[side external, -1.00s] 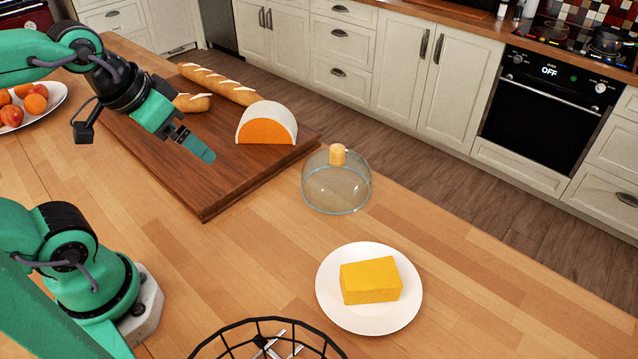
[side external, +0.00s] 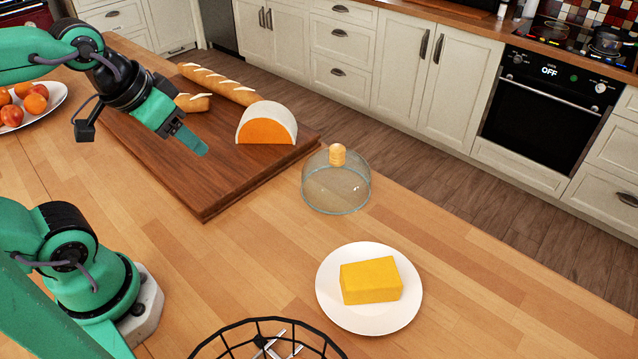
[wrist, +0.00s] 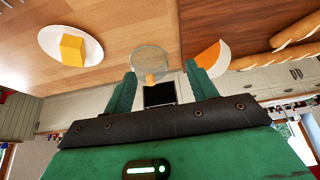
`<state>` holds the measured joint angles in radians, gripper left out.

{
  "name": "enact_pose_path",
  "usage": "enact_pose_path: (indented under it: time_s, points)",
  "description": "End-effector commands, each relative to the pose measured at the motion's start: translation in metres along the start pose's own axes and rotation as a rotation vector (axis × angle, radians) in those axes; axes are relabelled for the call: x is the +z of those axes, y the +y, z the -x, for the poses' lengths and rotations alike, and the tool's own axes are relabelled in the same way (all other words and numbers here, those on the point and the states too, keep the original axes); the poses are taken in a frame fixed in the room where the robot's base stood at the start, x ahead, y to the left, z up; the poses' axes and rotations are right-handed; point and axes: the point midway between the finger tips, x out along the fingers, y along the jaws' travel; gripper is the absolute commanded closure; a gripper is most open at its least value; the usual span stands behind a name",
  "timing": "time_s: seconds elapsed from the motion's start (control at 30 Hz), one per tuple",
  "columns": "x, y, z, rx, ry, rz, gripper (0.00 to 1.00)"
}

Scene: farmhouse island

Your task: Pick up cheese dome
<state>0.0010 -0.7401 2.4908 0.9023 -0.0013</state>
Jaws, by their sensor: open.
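The cheese dome (side external: 336,188) is clear glass with a round wooden knob (side external: 338,154) on top. It stands upright on the wooden island, just right of the cutting board. In the wrist view the dome (wrist: 149,60) appears beyond my fingers, with its knob between their tips. My gripper (side external: 197,147) is over the cutting board, left of the dome and apart from it. In the wrist view my gripper (wrist: 158,82) shows two separated green fingers with nothing between them.
A white plate (side external: 371,322) with a yellow cheese block (side external: 370,280) lies in front of the dome. The cutting board (side external: 205,205) holds an orange cheese wedge (side external: 266,125) and bread (side external: 220,84). A wire basket (side external: 255,322) stands at the front. Bare wood surrounds the dome's left and front.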

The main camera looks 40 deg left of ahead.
Motion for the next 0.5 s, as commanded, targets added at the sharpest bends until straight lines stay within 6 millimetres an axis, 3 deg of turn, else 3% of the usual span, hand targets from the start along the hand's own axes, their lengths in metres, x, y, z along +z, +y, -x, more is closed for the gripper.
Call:
enact_pose_path:
  time_s: [0.27, 0.5]
  points:
    - [-0.026, 0.004, -0.001, 0.006, -0.046, 0.001, 0.43]
    - [-0.067, 0.011, -0.010, 0.013, -0.113, 0.001, 0.43]
